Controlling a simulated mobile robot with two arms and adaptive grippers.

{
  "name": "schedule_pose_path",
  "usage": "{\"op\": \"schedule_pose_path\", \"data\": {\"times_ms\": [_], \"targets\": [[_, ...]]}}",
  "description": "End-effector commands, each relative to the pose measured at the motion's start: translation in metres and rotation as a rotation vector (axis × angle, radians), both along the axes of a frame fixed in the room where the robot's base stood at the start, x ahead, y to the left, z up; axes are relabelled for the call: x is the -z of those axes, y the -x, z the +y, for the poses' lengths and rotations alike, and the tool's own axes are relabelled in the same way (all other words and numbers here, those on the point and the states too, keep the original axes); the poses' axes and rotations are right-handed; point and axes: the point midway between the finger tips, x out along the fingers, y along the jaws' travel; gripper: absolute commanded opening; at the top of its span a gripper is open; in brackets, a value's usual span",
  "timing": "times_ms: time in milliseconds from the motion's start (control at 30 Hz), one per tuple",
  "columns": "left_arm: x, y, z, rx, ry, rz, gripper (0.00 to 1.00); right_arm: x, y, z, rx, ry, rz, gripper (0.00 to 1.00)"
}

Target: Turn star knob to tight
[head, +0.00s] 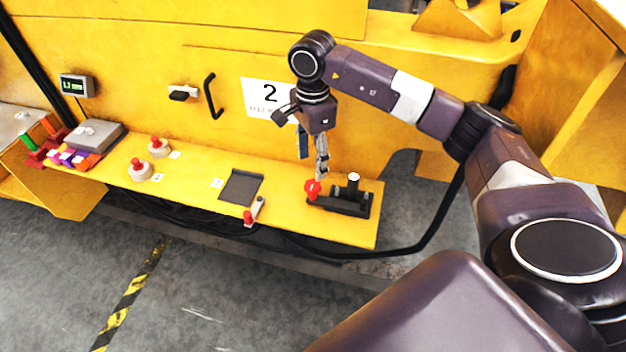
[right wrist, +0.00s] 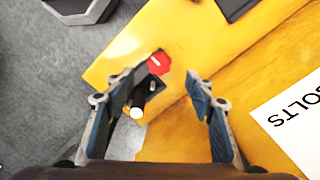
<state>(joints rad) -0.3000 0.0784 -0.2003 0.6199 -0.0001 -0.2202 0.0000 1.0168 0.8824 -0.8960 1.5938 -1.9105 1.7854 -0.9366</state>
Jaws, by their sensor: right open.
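The red star knob (head: 312,188) sits at the left end of a black fixture (head: 345,204) on the yellow shelf. It also shows in the right wrist view (right wrist: 159,63), with a short white line on its top. My right gripper (head: 321,173) points down just above the knob, its fingers apart. My left gripper is not in view.
A white-topped black post (head: 353,182) stands on the fixture right of the knob. A red-ended lever (head: 252,214) and dark tray (head: 241,186) lie to the left. Red buttons (head: 139,168) are farther left.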

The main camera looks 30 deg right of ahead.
Motion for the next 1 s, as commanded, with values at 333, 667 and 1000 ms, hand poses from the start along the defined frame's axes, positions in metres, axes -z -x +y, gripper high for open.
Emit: {"op": "schedule_pose_path", "data": {"times_ms": [333, 667, 1000], "targets": [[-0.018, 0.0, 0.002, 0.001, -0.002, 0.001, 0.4, 0.043, 0.002, -0.003, 0.001, 0.01, 0.011, 0.5], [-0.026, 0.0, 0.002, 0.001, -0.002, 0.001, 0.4, 0.076, 0.001, -0.002, 0.0, 0.009, 0.006, 0.5], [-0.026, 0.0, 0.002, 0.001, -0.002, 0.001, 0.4, 0.077, 0.001, -0.002, 0.0, 0.009, 0.005, 0.39]]}}
